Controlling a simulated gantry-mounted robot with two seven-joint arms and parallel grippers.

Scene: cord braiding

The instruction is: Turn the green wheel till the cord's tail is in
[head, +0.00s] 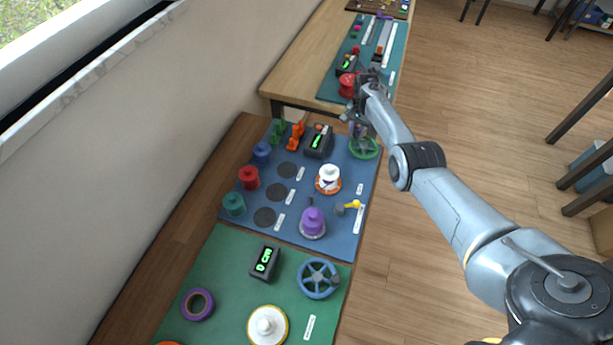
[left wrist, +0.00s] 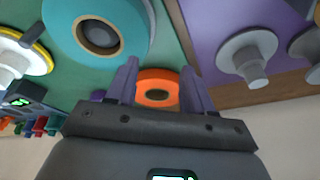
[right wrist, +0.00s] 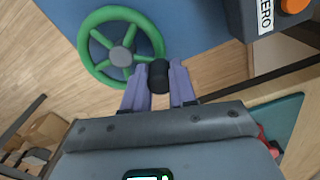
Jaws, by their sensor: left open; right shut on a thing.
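The green wheel (head: 364,149) stands at the far right corner of the blue board. In the right wrist view, the wheel (right wrist: 121,57) shows a grey hub and a black knob (right wrist: 159,76) at its rim. My right gripper (right wrist: 159,88) is shut on that knob, one finger on each side; in the head view the gripper (head: 358,130) is partly hidden by its arm. My left gripper (left wrist: 160,80) is open and empty in the left wrist view, above a green surface. It is outside the head view. I cannot make out the cord or its tail.
A green board with a blue wheel (head: 318,278) lies nearer. In the left wrist view, an orange ring (left wrist: 157,77) lies beyond the fingers.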

